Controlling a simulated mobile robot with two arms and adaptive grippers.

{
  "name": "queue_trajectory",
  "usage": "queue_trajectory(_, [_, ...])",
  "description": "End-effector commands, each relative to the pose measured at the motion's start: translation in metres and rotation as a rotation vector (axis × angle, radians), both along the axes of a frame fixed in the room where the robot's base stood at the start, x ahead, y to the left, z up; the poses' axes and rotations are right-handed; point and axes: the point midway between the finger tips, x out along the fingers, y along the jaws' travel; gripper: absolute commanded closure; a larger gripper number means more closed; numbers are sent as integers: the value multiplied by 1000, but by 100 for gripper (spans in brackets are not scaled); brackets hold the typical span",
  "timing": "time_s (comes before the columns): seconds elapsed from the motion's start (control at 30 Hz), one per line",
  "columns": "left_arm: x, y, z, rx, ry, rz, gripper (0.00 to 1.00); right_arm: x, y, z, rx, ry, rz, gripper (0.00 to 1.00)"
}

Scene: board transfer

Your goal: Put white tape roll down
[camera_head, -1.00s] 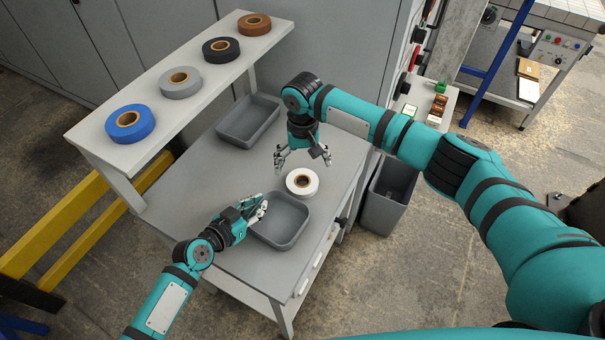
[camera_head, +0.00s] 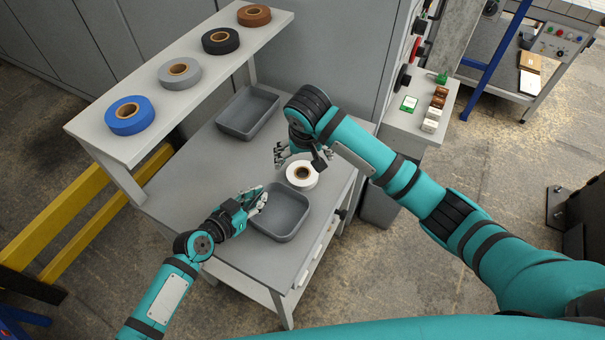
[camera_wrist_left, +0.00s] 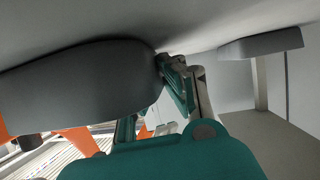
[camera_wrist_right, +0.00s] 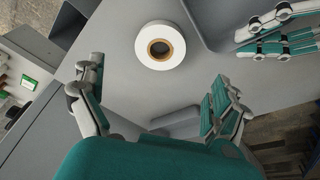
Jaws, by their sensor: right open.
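The white tape roll (camera_head: 312,183) lies flat on the grey table, just beyond the near grey tray (camera_head: 300,229). My right gripper (camera_head: 303,158) is open and empty, behind the roll in the head view. In the right wrist view the roll (camera_wrist_right: 143,57) lies on the table ahead of my right gripper's spread fingers (camera_wrist_right: 156,70), apart from both. My left gripper (camera_head: 257,200) is at the near tray's left rim. In the left wrist view its fingers (camera_wrist_left: 187,85) are beside the dark tray wall (camera_wrist_left: 75,85); whether they grip it is unclear.
A raised shelf (camera_head: 150,83) holds blue (camera_head: 117,125), grey (camera_head: 168,83), black (camera_head: 213,47) and brown (camera_head: 245,17) tape rolls. A second grey tray (camera_head: 227,129) stands at the table's back. A side table (camera_head: 405,124) with small boxes is on the right. Bare table lies left of the trays.

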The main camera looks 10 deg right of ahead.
Motion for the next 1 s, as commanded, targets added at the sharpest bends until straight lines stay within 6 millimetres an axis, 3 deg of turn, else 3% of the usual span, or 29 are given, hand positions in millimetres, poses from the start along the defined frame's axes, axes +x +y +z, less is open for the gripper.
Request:
queue_trajectory(0.2, [0,0,0,0,0,0,100,9,-1,-35,-3,4,-1,0])
queue_trajectory(0.43, [0,0,0,0,0,0,100,14,-1,-53,-3,4,-1,0])
queue_trajectory(0.7, [0,0,0,0,0,0,100,25,-1,-93,-3,5,1,0])
queue_trajectory(1.0, [0,0,0,0,0,0,100,28,-1,-102,-1,2,1,0])
